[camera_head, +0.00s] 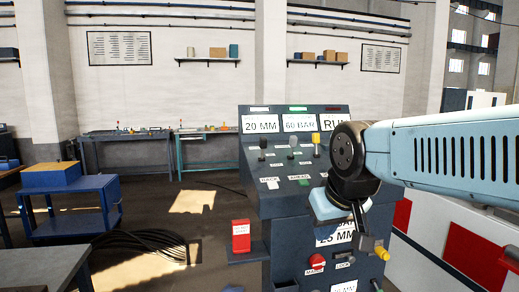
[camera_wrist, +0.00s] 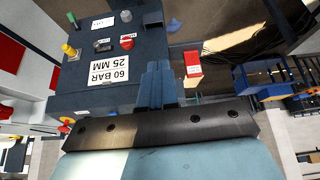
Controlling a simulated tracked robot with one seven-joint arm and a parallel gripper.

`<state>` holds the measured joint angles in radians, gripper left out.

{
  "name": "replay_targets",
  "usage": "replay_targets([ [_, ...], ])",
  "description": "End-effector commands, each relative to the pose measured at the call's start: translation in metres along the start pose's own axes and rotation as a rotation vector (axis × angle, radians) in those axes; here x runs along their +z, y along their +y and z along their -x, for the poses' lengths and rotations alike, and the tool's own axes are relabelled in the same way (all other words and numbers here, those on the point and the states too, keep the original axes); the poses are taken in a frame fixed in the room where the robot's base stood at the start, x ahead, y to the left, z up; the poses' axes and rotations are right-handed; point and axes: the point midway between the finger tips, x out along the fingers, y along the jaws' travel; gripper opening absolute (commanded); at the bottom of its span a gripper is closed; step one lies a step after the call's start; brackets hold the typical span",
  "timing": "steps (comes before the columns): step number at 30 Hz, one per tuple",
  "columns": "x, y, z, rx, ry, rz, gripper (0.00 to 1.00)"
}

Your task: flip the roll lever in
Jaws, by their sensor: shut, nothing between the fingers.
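A dark console (camera_head: 262,190) stands in the middle of the head view. Its sloped upper panel has a row of levers: one with a black knob (camera_head: 263,142), one with a grey knob (camera_head: 292,141) and one with a yellow knob (camera_head: 316,138). Small labels below read BACK and AHEAD; I cannot tell which is the roll lever. My gripper (camera_wrist: 158,68) is shut and empty in the wrist view, in front of the console's lower face. In the head view my wrist hides part of the console's right side.
The lower face carries a red knob (camera_head: 316,261), a black switch (camera_head: 344,254) and a yellow knob (camera_head: 381,253). A red box (camera_head: 241,235) sits on a ledge at the console's left.

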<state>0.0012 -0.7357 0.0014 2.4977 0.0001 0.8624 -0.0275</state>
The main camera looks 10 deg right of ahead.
Motion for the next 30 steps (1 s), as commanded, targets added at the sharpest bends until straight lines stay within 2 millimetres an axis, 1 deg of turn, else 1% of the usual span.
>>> replay_targets([
  [1, -0.009, 0.006, -0.005, 0.000, 0.018, 0.029, 0.00],
  [2, -0.016, 0.009, -0.009, 0.002, 0.036, 0.050, 0.00],
  [5, -0.047, 0.010, -0.025, 0.016, 0.119, 0.148, 0.00],
  [9, -0.101, 0.012, -0.050, 0.061, 0.267, 0.327, 0.00],
  [11, -0.123, 0.012, -0.060, 0.087, 0.331, 0.403, 0.00],
  [12, -0.137, 0.012, -0.067, 0.108, 0.373, 0.454, 0.00],
  [18, -0.201, 0.013, -0.097, 0.242, 0.574, 0.699, 0.00],
  [24, -0.252, 0.014, -0.122, 0.429, 0.754, 0.924, 0.00],
  [27, -0.271, 0.015, -0.132, 0.544, 0.833, 1.022, 0.00],
  [30, -0.286, 0.017, -0.141, 0.672, 0.902, 1.109, 0.00],
])
